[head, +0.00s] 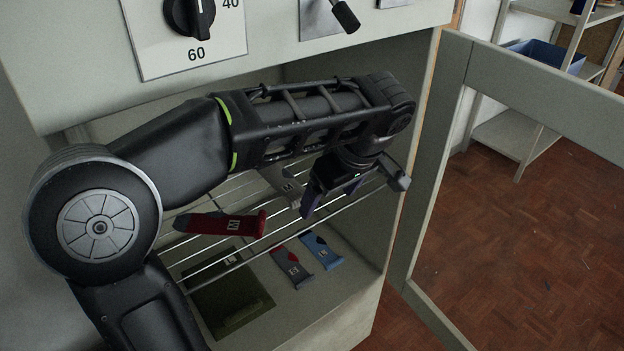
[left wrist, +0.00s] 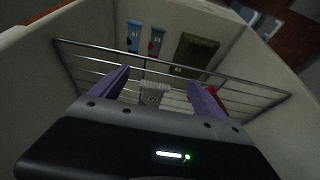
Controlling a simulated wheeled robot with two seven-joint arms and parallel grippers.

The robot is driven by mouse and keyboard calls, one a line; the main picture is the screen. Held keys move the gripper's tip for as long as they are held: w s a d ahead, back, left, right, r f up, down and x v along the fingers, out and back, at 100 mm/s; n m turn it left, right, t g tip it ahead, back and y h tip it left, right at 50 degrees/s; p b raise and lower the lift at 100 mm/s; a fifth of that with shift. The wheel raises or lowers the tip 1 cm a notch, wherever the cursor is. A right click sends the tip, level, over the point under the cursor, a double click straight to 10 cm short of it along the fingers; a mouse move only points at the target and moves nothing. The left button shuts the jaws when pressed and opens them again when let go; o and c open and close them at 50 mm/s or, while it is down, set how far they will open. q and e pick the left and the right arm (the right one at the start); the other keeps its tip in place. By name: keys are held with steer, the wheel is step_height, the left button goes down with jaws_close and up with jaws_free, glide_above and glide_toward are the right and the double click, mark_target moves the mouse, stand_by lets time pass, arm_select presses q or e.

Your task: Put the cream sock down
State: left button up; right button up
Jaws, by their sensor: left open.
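The cream sock (head: 279,180) lies on the wire rack inside the open cabinet; it looks greyish in the dim light and bears a small label. In the left wrist view the cream sock (left wrist: 152,97) shows between and below the finger lines, partly hidden by my gripper body. My left gripper (head: 352,192) is open inside the cabinet, to the right of the sock in the head view. Its two purple fingers (left wrist: 158,80) are spread with nothing visibly clamped between them. My right gripper is in neither view.
A red sock (head: 222,224) lies on the wire rack (head: 340,213). Below, on the cabinet floor, are a blue sock (head: 322,251), a grey-and-red sock (head: 292,267) and an olive cloth (head: 229,296). The cabinet door (head: 432,190) stands open on the right.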

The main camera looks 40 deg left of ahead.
arm_select(q)
steer(key=d, duration=0.2)
steer(key=s+d+p, duration=0.1)
steer(key=d, duration=0.2)
steer(key=shift+s+d, duration=0.35)
steer(key=shift+s, duration=0.05)
